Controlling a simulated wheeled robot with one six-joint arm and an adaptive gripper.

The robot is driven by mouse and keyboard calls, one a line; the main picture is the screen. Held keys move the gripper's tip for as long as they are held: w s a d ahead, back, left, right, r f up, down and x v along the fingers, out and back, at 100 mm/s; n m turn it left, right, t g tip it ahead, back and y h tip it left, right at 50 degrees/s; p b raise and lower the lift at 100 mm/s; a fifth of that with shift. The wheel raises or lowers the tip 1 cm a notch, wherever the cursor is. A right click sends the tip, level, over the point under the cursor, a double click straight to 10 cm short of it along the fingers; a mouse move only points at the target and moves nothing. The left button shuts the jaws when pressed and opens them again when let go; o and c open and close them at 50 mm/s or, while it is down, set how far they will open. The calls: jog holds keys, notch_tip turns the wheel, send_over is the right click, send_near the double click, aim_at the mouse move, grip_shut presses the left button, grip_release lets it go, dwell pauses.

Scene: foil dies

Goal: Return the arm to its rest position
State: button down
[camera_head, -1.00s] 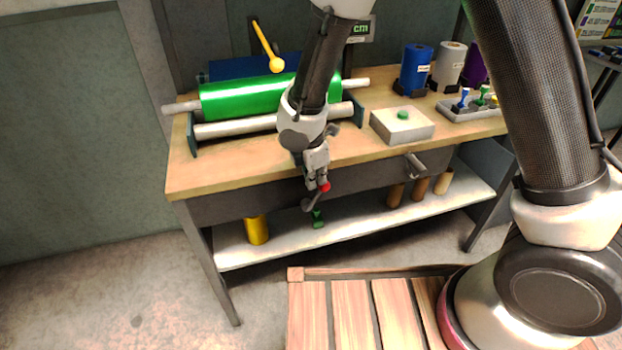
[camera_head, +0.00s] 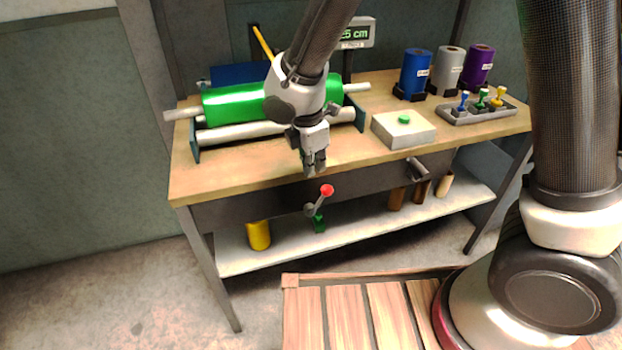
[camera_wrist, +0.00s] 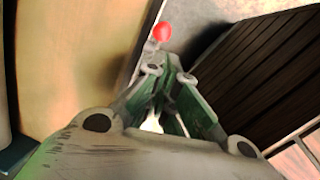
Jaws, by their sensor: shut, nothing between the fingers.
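My gripper (camera_head: 315,168) is shut and empty in the head view. It hangs in front of the bench's front edge, a little above a lever with a red knob (camera_head: 327,190), and is apart from it. The lever slants up and to the right from its pivot on the bench front. In the wrist view my gripper's fingers (camera_wrist: 158,110) point toward the red knob (camera_wrist: 162,32), which lies beyond the fingertips. My arm reaches down from the top of the head view and hides part of the green roll (camera_head: 235,102).
The wooden bench top (camera_head: 230,172) holds a white box with a green button (camera_head: 403,130), a tray of colored stamps (camera_head: 475,112), and blue, grey and purple rolls. A display (camera_head: 357,34) stands behind. A drawer handle (camera_head: 417,168) juts out. A slatted wooden platform (camera_head: 345,310) lies in front.

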notch_tip(320, 180, up, 5)
jog(key=s+d+r+m+t, duration=0.1)
jog(key=s+d+r+m, duration=0.4)
jog(key=d, duration=0.6)
jog(key=s+d+r+m, duration=0.5)
jog(key=s+d+m, duration=0.1)
jog(key=d+m, duration=0.4)
jog(key=s+d+r+m+t+y, duration=0.1)
jog(key=s+d+r+m, duration=0.4)
jog(key=d, duration=0.6)
jog(key=r+m, duration=0.1)
jog(key=m, duration=0.1)
jog(key=shift+s+d+m+t, duration=0.25)
jog(key=shift+d+m+t, duration=0.05)
jog(key=shift+m, duration=0.1)
